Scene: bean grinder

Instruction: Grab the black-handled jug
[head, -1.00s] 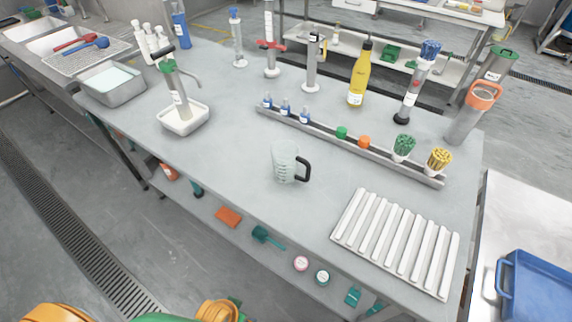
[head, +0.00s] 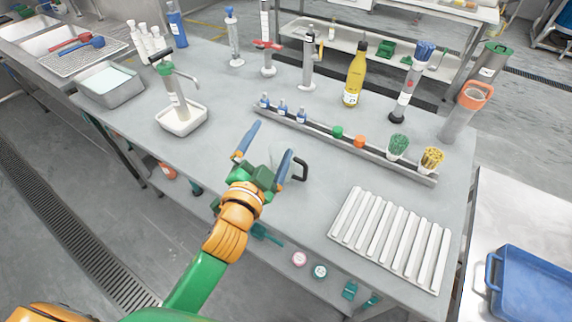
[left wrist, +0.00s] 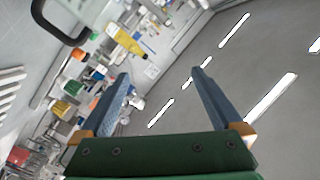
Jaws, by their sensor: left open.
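The clear jug's black handle (head: 306,168) shows on the grey table in the head view, just right of my left gripper. Most of the jug's body is hidden behind the gripper. In the left wrist view the jug (left wrist: 98,12) is at the top left, cut off by the frame edge, with its black handle beside it. My left gripper (head: 273,138) is open, its two blue fingers spread and the gap empty in the left wrist view (left wrist: 160,73). It is over the table's front part; I cannot tell whether it touches the jug. My right gripper is not in view.
A white ribbed rack (head: 392,238) lies right of the jug. A long narrow rail (head: 318,130) with bottles and brushes runs behind it. A pump in a white tray (head: 182,118) stands to the left. A yellow bottle (head: 354,75) is farther back.

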